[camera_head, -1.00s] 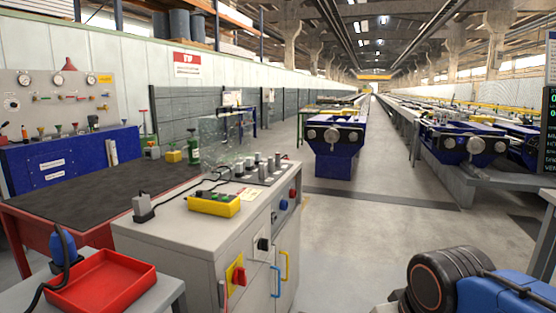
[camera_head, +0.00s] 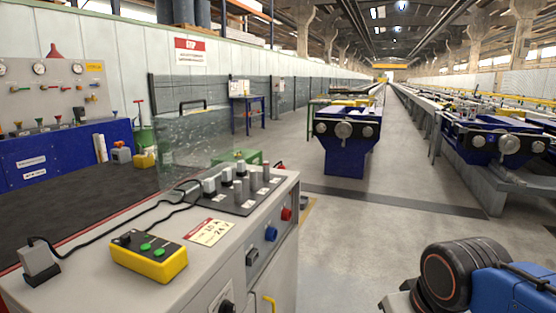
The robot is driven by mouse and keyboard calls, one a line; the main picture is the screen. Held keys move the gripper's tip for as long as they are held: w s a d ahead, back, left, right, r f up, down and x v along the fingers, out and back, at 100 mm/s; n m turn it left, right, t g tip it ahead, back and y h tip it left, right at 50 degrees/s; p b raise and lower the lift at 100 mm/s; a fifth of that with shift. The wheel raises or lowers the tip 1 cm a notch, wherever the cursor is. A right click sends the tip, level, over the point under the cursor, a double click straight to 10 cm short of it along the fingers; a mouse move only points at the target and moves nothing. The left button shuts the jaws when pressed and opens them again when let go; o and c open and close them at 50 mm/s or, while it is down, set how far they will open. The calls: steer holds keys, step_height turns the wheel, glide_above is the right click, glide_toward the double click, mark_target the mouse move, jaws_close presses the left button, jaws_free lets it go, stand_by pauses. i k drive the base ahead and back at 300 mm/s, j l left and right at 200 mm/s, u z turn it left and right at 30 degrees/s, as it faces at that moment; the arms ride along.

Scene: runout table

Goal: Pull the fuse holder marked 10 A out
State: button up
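Several grey fuse holders (camera_head: 209,186) stand upright in rows on a dark plate (camera_head: 234,208) on top of the grey cabinet (camera_head: 200,268). Small white labels lie beside them, but they are too small to read, so I cannot tell which holder is marked 10 A. A pale card (camera_head: 209,232) in front of the plate carries red print and larger writing that seems to read 10 A and 24 V. My gripper is not in view; only a blue and black part of my arm shows at the bottom right.
A yellow button box (camera_head: 149,257) and a grey plug block (camera_head: 40,264) with a black cable stand on the cabinet. A clear guard (camera_head: 194,140) with a black handle rises behind the plate. Knobs stick out of the cabinet's side.

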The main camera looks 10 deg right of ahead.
mark_target(266, 164)
steer(key=i+l, duration=0.45)
steer(key=i, duration=0.15)
steer(key=i+l, duration=0.45)
steer(key=i, duration=0.15)
